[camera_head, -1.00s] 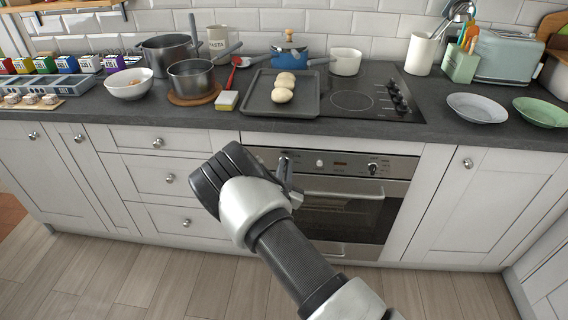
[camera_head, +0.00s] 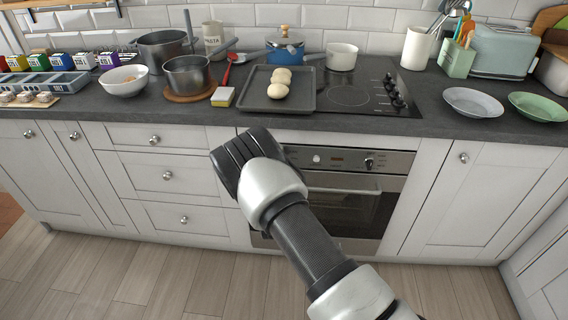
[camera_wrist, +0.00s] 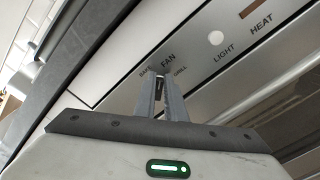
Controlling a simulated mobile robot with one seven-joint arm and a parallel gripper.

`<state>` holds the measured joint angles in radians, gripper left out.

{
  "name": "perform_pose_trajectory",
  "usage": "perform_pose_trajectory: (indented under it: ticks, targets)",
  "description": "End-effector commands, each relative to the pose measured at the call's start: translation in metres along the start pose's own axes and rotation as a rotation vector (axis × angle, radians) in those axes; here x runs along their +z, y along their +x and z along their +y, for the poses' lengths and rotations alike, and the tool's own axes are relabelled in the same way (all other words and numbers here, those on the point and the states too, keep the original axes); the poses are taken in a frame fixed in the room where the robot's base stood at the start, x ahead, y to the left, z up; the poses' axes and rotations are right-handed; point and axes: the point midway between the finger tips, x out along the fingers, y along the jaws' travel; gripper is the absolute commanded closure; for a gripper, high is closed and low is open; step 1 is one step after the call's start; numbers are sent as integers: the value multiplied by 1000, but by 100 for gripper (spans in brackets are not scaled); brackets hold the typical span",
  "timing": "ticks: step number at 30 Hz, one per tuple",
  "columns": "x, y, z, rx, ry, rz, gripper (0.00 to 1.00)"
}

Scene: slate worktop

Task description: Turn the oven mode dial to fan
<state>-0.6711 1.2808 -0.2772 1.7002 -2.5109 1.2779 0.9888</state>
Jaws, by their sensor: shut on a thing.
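The oven (camera_head: 345,200) is set under the worktop, with its steel control panel (camera_head: 345,160) at the top. The mode dial (camera_wrist: 159,82) is a small dark piece in the wrist view, mostly hidden between the fingertips. The words BAKE, FAN and GRILL are printed around it, FAN straight above. My gripper (camera_wrist: 160,80) is shut on the mode dial. Where the dial points cannot be told. In the head view my wrist covers the panel's left end and hides the dial and fingers.
On the panel to the right are a white light button (camera_wrist: 216,38) and a black heat knob (camera_head: 369,163). The oven door handle (camera_head: 343,191) runs below. The worktop edge (camera_wrist: 85,45) overhangs close to my gripper. A baking tray (camera_head: 302,101) with dough sits above.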

Motion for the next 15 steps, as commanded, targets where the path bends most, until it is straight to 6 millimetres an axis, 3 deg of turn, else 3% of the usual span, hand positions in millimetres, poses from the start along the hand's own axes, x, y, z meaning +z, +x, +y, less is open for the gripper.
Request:
perform_pose_trajectory:
  ticks: [7,8,10,15]
  targets:
    - [-2,-1,-1,-2,-1,6,100]
    - [-2,-1,-1,-2,-1,6,87]
    - [-2,-1,-1,-2,-1,5,75]
    - [-1,-1,0,-1,-1,3,71]
